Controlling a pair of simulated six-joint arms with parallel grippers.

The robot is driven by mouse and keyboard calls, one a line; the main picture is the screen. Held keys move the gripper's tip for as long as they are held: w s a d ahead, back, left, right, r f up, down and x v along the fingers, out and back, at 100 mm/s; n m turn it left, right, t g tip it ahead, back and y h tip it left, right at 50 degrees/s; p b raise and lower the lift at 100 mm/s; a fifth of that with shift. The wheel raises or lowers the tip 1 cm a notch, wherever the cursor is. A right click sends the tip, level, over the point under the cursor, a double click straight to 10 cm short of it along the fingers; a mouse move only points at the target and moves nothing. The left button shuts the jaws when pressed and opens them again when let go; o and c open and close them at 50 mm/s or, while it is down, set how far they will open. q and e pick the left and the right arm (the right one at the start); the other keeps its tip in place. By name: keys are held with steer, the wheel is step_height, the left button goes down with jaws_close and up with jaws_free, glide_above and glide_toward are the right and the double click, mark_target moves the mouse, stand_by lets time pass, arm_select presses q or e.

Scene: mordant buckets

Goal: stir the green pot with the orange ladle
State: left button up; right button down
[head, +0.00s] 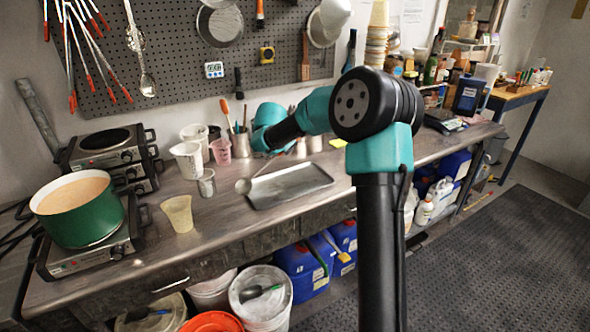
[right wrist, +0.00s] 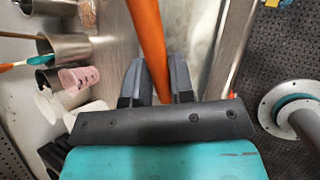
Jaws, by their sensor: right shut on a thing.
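The green pot (head: 80,211) stands on a hot plate at the left in the head view, full of tan liquid. My right gripper (right wrist: 156,78) is shut on the orange handle of the ladle (right wrist: 147,32) in the right wrist view. In the head view the ladle's grey bowl (head: 243,186) hangs near the left end of the metal tray, well to the right of the pot. My right arm hides the handle and the gripper fingers there. My left gripper is not in view.
White cups (head: 187,160), a metal cup (head: 207,183) and a yellowish beaker (head: 179,213) stand between the ladle and the pot. A metal tray (head: 290,186) lies on the bench. A stacked hot plate (head: 108,148) stands behind the pot. Utensils hang on the pegboard (head: 190,62).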

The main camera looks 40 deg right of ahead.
steer(key=w+a+r+h, duration=0.2)
steer(key=a+r+h, duration=0.1)
steer(key=r, duration=0.6)
steer(key=w+a+r+h, duration=0.2)
steer(key=a+r+h, duration=0.1)
steer(key=r, duration=0.6)
steer(key=w+a+r+m+g+h, duration=0.1)
steer(key=w+a+r+h, duration=0.1)
steer(key=r, duration=0.7)
steer(key=shift+w+a+r+h, duration=0.15)
steer(key=shift+a+r+h, duration=0.15)
steer(key=shift+a+h, duration=0.5)
